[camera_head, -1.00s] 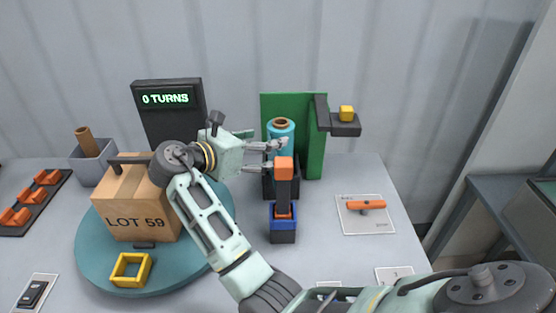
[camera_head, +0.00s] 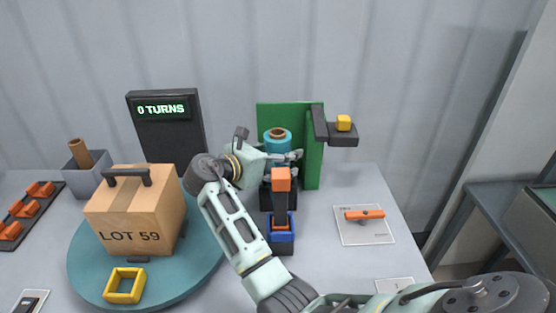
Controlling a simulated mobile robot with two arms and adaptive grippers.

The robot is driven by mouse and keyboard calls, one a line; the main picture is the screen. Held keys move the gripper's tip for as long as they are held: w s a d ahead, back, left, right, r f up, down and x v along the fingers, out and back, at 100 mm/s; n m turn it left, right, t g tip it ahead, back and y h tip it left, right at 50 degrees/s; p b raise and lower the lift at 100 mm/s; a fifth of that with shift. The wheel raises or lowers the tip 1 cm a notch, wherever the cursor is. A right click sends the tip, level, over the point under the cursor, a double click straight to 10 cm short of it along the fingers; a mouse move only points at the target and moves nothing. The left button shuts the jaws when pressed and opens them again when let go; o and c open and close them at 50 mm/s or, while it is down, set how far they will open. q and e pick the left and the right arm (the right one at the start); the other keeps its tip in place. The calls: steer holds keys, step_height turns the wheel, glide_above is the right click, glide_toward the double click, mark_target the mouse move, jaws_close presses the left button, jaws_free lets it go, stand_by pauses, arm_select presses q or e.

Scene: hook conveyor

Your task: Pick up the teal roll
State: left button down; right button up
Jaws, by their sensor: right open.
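The teal roll (camera_head: 276,145) stands upright in a dark holder in front of the green panel, with a brown core showing at its top. My right gripper (camera_head: 294,163) is at the roll, its fingers reaching across the roll's lower part from the left. The fingers are open; whether they touch the roll cannot be told. The gripper covers part of the roll's lower side. My left gripper is not in view.
An orange-topped dark lever (camera_head: 282,180) on a blue base stands just in front of the roll. A LOT 59 box (camera_head: 130,215) and yellow square ring (camera_head: 124,286) sit on the teal turntable (camera_head: 205,270). A dark ledge with a yellow block (camera_head: 343,123) juts right of the green panel (camera_head: 314,165).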

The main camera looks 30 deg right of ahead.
steer(key=shift+a, duration=0.15)
steer(key=c, duration=1.9)
steer(key=shift+o, duration=0.2)
steer(key=shift+r, duration=0.15)
